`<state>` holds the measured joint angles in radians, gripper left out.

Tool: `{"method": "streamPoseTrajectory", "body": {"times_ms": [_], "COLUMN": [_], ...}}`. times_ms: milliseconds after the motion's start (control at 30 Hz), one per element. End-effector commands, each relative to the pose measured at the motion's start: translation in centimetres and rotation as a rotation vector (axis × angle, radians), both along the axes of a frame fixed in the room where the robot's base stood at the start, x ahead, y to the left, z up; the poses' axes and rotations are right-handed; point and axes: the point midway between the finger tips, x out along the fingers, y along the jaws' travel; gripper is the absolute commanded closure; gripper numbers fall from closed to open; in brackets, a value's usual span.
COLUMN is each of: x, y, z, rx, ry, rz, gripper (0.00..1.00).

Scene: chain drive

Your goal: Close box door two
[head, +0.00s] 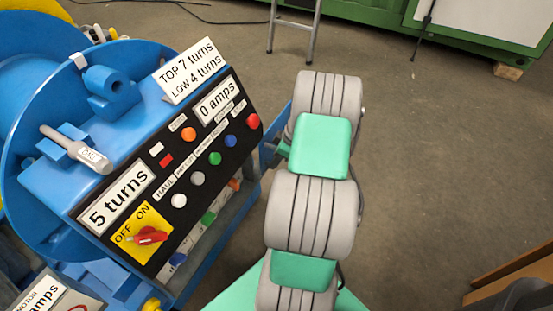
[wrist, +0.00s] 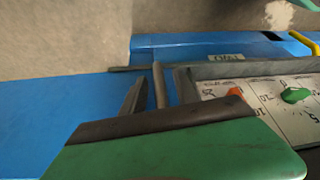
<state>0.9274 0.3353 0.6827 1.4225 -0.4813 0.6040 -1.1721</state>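A box with a white panel (head: 205,222) sits under the black control panel of the blue machine. Its face with green, orange and blue knobs is uncovered. The white panel (wrist: 265,105) also shows at the right in the wrist view, inside a grey rim (wrist: 245,68). A blue plate (head: 278,122) stands beside the machine, partly behind my arm; I cannot tell if it is the box door. My gripper (wrist: 148,75) has its slim fingers over a blue surface (wrist: 50,110), left of the white panel. Contact and finger opening are unclear. My arm hides most of the gripper in the head view.
The black control panel (head: 165,165) with several buttons and a red switch is close to the left of my arm. A blue drum (head: 60,95) stands behind it. A ladder (head: 295,25) stands at the back.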

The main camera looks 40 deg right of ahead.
Motion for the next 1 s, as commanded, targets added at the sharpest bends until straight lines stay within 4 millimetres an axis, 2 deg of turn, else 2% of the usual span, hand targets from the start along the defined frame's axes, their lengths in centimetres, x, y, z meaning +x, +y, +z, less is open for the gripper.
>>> {"method": "streamPoseTrajectory", "body": {"times_ms": [100, 533, 1000], "x": [-0.04, -0.08, -0.1], "y": [-0.05, -0.11, -0.13], "z": [0.05, 0.07, 0.08], "rx": [0.0, 0.0, 0.0], "ry": [0.0, 0.0, 0.0], "rz": [-0.001, -0.003, -0.003], "gripper": [0.66, 1.0, 1.0]}}
